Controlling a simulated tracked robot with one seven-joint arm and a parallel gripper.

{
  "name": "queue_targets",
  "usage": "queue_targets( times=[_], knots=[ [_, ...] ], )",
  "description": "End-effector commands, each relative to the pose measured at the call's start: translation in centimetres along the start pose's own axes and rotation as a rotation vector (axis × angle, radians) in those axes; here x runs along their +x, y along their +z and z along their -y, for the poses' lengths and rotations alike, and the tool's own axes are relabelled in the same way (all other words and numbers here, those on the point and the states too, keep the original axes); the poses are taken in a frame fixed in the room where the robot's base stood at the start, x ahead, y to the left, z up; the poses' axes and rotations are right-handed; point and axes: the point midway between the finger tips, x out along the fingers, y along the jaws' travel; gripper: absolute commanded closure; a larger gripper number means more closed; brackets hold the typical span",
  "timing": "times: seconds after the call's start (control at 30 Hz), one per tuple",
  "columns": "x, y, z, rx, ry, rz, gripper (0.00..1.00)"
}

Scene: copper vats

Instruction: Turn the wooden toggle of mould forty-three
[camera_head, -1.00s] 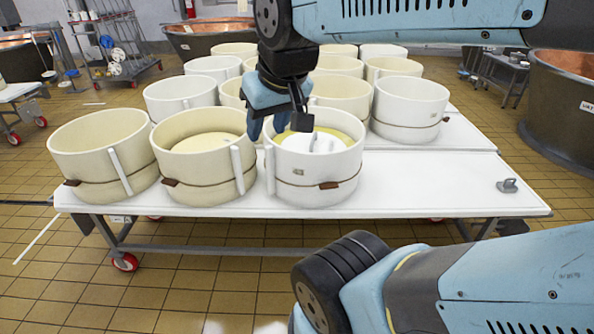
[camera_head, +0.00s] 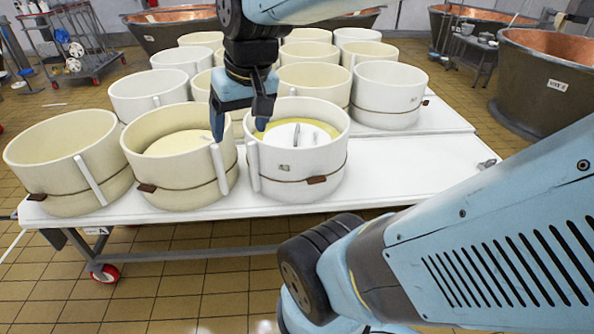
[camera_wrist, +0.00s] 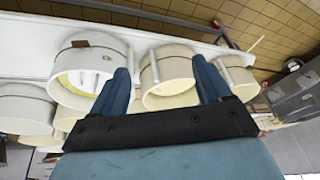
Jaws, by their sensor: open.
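Three round cream moulds stand along the front edge of the table. Each has a cord around it and a brown wooden toggle: left (camera_head: 36,197), middle (camera_head: 147,188), right (camera_head: 317,180). The right front mould (camera_head: 330,150) holds a white disc with a handle and bears a small label, too small to read, so I cannot tell which mould is forty-three. Its toggle also shows in the wrist view (camera_wrist: 80,43). My gripper (camera_head: 240,130) is open and empty, above the gap between the middle mould (camera_head: 190,170) and the right one. Its dark blue fingers (camera_wrist: 160,68) point down.
More moulds (camera_head: 385,95) stand in rows behind. The white table (camera_head: 430,160) is bare to the right of the front row, with a small grey fitting (camera_head: 487,164) near its edge. A large copper vat (camera_head: 545,85) stands at the right.

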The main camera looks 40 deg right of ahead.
Motion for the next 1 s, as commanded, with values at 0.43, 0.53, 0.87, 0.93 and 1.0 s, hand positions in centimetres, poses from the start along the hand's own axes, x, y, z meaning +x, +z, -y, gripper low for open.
queue_targets(
  times=[0.43,0.53,0.87,0.93,1.0],
  knots=[
    [9.0,-0.8,-1.4,0.35,-0.227,0.372,0.0],
    [10.7,-1.1,-1.8,0.438,-0.295,0.433,0.0],
    [15.9,-2.1,-4.0,0.749,-0.555,0.575,0.0],
    [17.0,-2.4,-4.7,0.82,-0.617,0.592,0.0],
    [18.0,-2.7,-5.4,0.89,-0.678,0.605,0.0]
  ],
)
